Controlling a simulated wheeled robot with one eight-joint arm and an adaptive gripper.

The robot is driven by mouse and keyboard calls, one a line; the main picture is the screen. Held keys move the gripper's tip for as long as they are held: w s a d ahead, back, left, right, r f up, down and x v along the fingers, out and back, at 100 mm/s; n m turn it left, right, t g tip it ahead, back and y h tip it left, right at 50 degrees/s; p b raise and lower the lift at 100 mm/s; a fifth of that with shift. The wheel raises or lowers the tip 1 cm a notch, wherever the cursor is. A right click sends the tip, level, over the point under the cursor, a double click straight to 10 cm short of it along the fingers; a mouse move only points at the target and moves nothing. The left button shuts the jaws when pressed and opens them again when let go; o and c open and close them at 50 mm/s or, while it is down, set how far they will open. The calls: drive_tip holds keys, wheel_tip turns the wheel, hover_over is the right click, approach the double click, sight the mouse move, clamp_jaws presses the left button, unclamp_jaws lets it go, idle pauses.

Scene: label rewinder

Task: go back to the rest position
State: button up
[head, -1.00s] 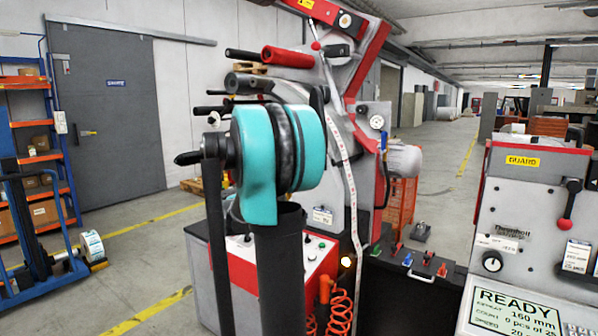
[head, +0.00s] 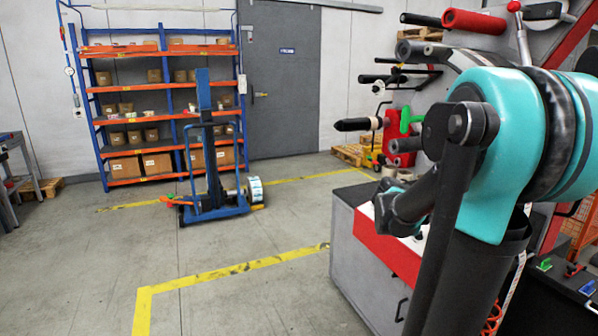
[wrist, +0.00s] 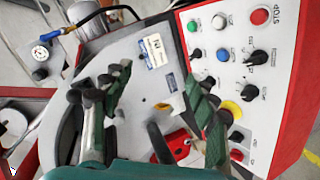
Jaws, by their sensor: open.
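My gripper (wrist: 158,82) shows in the wrist view with its two green-padded fingers apart and nothing between them. It is over the rewinder's front, with a control panel (wrist: 236,62) of buttons and knobs to the right. In the head view my teal and black arm stands large at the right, and I cannot make out the gripper clearly. The label rewinder (head: 352,262), a grey and red machine, stands behind and below the arm. Much of it is hidden by the arm.
Clear floor lies ahead and left, with yellow lines (head: 235,270). A blue trolley (head: 205,165) with a label roll (head: 255,190) stands ahead of the orange-shelved rack (head: 125,89). A grey door (head: 287,85) is behind. A workbench edge shows far left (head: 12,145).

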drive_tip(key=s+a+f+y, duration=0.4)
drive_tip(key=s+a+f, duration=0.1)
drive_tip(key=a+f, duration=0.2)
drive_tip(key=s+a+f+n+y, duration=0.1)
drive_tip(key=s+a+f+y, duration=0.3)
drive_tip(key=s+a+f, duration=0.2)
drive_tip(key=s+a+f+y, duration=0.5)
drive_tip(key=a+f, duration=0.4)
drive_tip(key=a, duration=0.4)
drive_tip(key=shift+s+a+f+n, duration=0.15)
drive_tip(key=shift+s+a+n, duration=0.2)
drive_tip(key=shift+s, duration=0.4)
drive_tip(key=shift+d, duration=0.25)
